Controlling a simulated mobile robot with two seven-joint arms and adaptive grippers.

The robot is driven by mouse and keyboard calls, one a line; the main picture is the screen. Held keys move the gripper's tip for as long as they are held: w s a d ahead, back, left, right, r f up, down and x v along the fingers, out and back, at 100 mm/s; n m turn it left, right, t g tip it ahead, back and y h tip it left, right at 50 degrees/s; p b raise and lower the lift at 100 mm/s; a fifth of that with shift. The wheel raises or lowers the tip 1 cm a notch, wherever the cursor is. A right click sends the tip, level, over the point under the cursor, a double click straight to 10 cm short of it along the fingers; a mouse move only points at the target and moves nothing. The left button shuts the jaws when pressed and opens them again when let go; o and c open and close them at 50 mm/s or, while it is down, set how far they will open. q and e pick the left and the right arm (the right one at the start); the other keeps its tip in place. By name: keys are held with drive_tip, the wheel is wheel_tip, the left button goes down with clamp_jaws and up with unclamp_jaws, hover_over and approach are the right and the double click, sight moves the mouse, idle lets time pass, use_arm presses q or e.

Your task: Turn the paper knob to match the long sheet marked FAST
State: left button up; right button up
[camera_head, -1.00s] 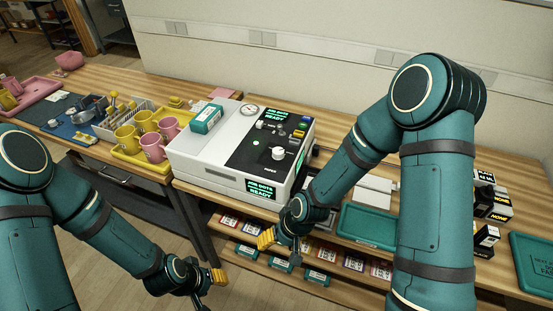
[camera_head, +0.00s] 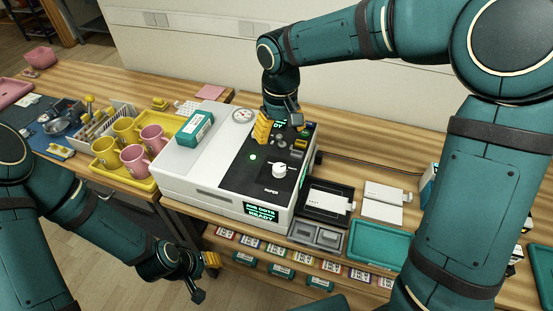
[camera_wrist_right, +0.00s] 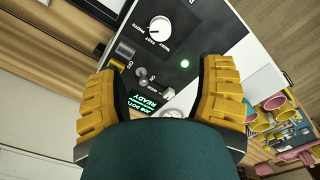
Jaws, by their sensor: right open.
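The white round paper knob (camera_head: 279,171) sits on the black top panel of the press (camera_head: 185,190), above the word PAPER. It also shows in the right wrist view (camera_wrist_right: 160,28), with small labels around it; I cannot tell exactly which label it points at. A white sheet marked FAST (camera_head: 322,201) lies on a dark tray right of the press. My right gripper (camera_head: 269,128) is open and empty above the back of the panel, apart from the knob. In the wrist view its yellow fingers (camera_wrist_right: 160,95) are spread. My left gripper (camera_head: 204,277) hangs low in front of the bench.
A teal box (camera_head: 195,128) and a gauge (camera_head: 242,115) are on the press top. Yellow and pink mugs (camera_head: 133,158) stand on a yellow tray at left. Another white sheet (camera_head: 382,203) and a teal tray (camera_head: 378,247) lie at right. Switches and a screen sit behind the knob.

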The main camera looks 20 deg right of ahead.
sight(279, 168)
wheel_tip(279, 168, down, 13)
drive_tip(key=shift+f+b, duration=0.2)
drive_tip(key=shift+b, duration=0.85)
clamp_jaws()
